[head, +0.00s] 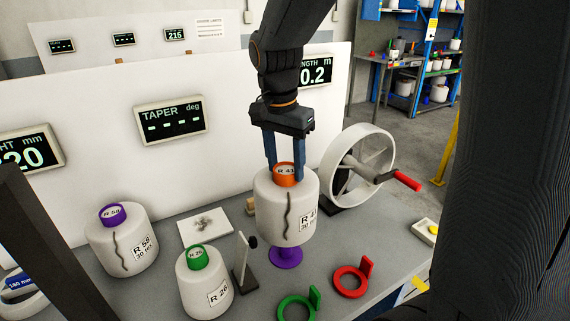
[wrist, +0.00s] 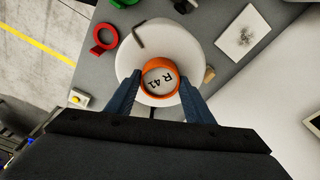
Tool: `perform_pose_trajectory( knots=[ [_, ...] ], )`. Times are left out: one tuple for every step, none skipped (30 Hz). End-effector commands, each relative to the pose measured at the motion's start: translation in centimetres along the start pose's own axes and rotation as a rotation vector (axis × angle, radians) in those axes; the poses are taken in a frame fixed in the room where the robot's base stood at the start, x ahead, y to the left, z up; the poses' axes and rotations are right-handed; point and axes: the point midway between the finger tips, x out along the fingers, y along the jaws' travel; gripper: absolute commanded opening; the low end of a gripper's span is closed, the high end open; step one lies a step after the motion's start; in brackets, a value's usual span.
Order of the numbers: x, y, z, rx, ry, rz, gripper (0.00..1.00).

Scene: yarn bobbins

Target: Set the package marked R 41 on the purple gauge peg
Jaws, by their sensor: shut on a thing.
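The package marked R 41 (head: 270,210) is a white yarn bobbin with an orange top ring and a dark wavy line down its side. My gripper (head: 285,170) is shut on its orange top from above. In the wrist view the orange ring marked R 41 (wrist: 160,78) sits between the two blue fingers of my gripper (wrist: 160,92).
A purple-topped package R 58 (head: 122,245) and a green-topped package R 26 (head: 203,285) stand left. A white handwheel (head: 345,165) stands behind right.

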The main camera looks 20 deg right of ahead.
Motion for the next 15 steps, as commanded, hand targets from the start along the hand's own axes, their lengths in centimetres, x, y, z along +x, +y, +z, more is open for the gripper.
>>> perform_pose_trajectory(
  knots=[
    [-0.2,-0.1,-0.1,-0.001,0.002,-0.003,0.0],
    [-0.2,-0.1,0.0,-0.002,0.002,-0.003,0.0],
    [-0.2,-0.1,0.0,-0.004,0.002,-0.003,0.0],
    [-0.2,-0.1,0.0,-0.006,0.001,-0.003,0.0],
    [-0.3,-0.1,0.0,-0.008,0.001,-0.003,0.0],
    [-0.3,-0.1,0.0,-0.012,0.001,-0.003,0.0],
    [0.1,-0.1,0.1,-0.012,0.001,-0.003,0.0],
    [0.3,-0.1,0.1,-0.012,0.001,-0.003,0.0],
    [0.7,-0.1,0.1,-0.012,0.001,-0.003,0.0],
    [0.9,-0.1,0.1,-0.012,0.002,-0.004,0.0],
    [1.2,-0.2,0.2,-0.012,0.002,-0.004,0.0],
    [1.5,-0.2,0.2,-0.012,0.002,-0.004,0.0],
    [1.8,-0.1,0.2,-0.012,0.001,-0.003,0.0],
    [2.0,-0.1,0.3,-0.012,0.001,-0.003,0.0],
    [2.3,-0.2,0.3,-0.012,0.001,-0.003,0.0]
  ],
)
